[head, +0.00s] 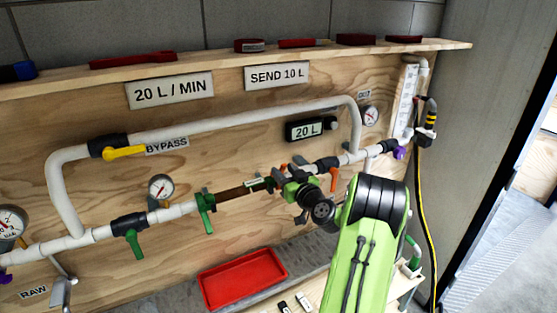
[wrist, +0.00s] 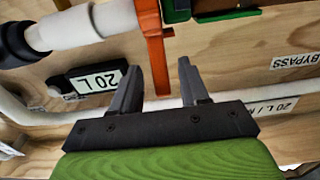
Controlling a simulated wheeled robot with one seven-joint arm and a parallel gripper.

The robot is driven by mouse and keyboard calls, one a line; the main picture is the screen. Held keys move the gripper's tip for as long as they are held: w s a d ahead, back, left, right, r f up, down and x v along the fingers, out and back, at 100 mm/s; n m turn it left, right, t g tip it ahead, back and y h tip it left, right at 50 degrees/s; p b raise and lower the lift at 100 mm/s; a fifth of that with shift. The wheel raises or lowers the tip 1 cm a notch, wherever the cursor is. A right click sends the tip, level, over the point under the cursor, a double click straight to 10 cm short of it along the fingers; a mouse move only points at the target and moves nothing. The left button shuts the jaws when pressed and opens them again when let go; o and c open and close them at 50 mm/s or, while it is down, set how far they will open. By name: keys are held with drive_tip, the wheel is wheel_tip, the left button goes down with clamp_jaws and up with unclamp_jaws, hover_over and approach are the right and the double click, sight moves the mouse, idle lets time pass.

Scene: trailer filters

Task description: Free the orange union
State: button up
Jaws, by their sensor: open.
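The orange union (wrist: 154,50) shows in the wrist view as an upright orange bar with a short side tab, beside a white pipe. Its lower end appears between my open fingers, nearer the left one; I cannot tell if they touch. In the head view, orange parts of the union (head: 333,177) show on the lower pipe line, right of the brown filter section (head: 237,192). My gripper (wrist: 159,72) is open and holds nothing. In the head view, my wrist hides much of the union.
Green-handled valves (head: 206,208) and a black pipe collar (head: 326,163) flank this stretch. The bypass pipe (head: 240,117) with its yellow handle (head: 123,153) runs above. A "20 L" display (head: 304,129) sits behind. A red tray (head: 243,278) lies below.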

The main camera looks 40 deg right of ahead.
sight(283, 171)
drive_tip(key=x, duration=0.4)
drive_tip(key=shift+p, duration=0.4)
drive_tip(key=shift+s, duration=0.1)
clamp_jaws()
